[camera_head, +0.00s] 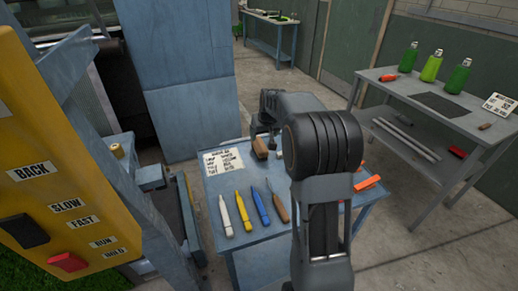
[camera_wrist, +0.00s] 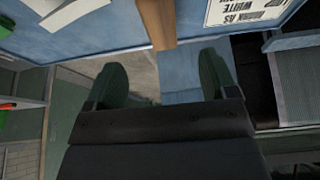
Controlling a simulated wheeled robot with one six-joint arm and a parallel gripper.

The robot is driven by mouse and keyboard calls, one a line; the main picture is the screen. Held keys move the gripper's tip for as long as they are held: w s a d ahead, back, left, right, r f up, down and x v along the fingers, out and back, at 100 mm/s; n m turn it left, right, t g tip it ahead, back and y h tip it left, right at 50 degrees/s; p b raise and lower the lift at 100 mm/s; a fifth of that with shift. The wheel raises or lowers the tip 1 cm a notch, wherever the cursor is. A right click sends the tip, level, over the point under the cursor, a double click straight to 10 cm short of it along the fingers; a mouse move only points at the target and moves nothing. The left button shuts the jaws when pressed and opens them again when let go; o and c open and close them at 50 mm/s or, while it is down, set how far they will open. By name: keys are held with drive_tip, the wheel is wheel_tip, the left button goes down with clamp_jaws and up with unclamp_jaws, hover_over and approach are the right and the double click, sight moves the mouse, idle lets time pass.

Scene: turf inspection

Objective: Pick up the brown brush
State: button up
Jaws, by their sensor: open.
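The brown brush (camera_head: 260,148) lies near the back edge of the blue table, beside a printed sheet. In the wrist view its brown end (camera_wrist: 163,28) shows at the top, just beyond and between the fingertips. My gripper (camera_head: 267,127) hangs close to the brush at the table's back edge. In the wrist view my gripper (camera_wrist: 162,62) has its two dark green fingers spread apart with nothing between them. The brush looks apart from both fingers. My arm hides part of the table to the right of the brush.
The blue table (camera_head: 262,232) also holds a printed sheet (camera_head: 223,162), a white tool (camera_head: 226,216), a yellow tool (camera_head: 243,211), a blue tool (camera_head: 261,208), a wooden-handled tool (camera_head: 278,203) and an orange item (camera_head: 367,183). A grey bench (camera_head: 395,98) with bottles stands right.

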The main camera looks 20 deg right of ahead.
sight(260, 145)
drive_tip(key=x, duration=0.7)
drive_tip(key=shift+w+f+p, duration=0.1)
drive_tip(key=shift+f+p, duration=0.1)
drive_tip(key=shift+p, duration=0.1)
drive_tip(key=p+x, duration=0.1)
drive_tip(key=x, duration=0.3)
drive_tip(key=shift+w+r, duration=0.1)
drive_tip(key=shift+w, duration=0.1)
drive_tip(key=shift+w+f, duration=0.25)
drive_tip(key=shift+f, duration=0.3)
drive_tip(key=shift+f, duration=0.15)
drive_tip(key=c, duration=1)
drive_tip(key=shift+o, duration=0.2)
